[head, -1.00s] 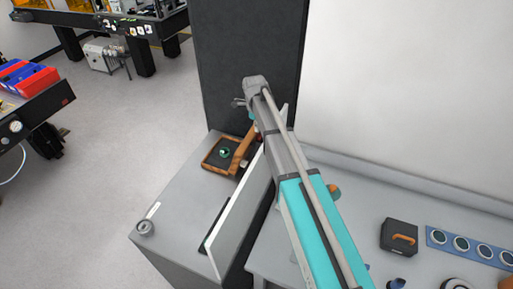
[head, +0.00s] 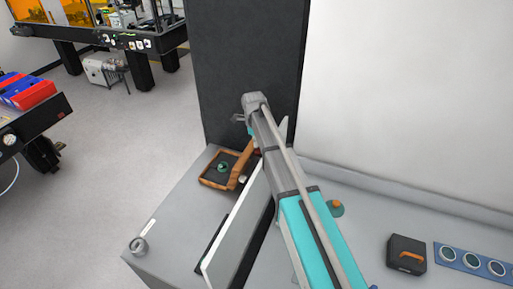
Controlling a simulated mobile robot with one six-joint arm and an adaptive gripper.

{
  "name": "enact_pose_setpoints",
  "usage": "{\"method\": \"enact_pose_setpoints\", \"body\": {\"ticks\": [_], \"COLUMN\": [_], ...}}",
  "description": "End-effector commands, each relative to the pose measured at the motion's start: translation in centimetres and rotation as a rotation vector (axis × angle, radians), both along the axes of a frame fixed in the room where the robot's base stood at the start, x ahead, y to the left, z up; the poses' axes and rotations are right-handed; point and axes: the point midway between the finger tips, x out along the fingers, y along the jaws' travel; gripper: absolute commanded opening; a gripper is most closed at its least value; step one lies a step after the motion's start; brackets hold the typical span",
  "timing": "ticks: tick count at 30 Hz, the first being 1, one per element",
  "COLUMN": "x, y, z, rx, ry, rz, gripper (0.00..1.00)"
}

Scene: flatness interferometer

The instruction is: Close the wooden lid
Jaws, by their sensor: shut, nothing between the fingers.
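A small wooden box (head: 205,183) sits on the far left part of the grey bench, with a dark inside and a round green-and-dark item (head: 222,167) in it. Its wooden lid (head: 241,166) stands raised along the box's right side, tilted up and partly hidden behind my arm and the white panel. My gripper (head: 238,118) is small in the head view, above and behind the box, in front of the dark column. It is shut and appears empty. I cannot tell whether it touches the lid.
A white upright panel (head: 236,225) stands on the bench right of the box. A black case with an orange handle (head: 406,254) and a blue strip with round discs (head: 470,262) lie at right. A dark column (head: 240,70) rises behind.

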Motion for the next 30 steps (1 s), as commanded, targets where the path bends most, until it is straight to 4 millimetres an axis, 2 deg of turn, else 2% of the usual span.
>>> {"method": "enact_pose_setpoints", "body": {"ticks": [30], "x": [-0.3], "y": [-0.3], "z": [-7.7], "rx": [0.0], "ry": [0.0], "rz": [0.003], "gripper": [0.0]}}
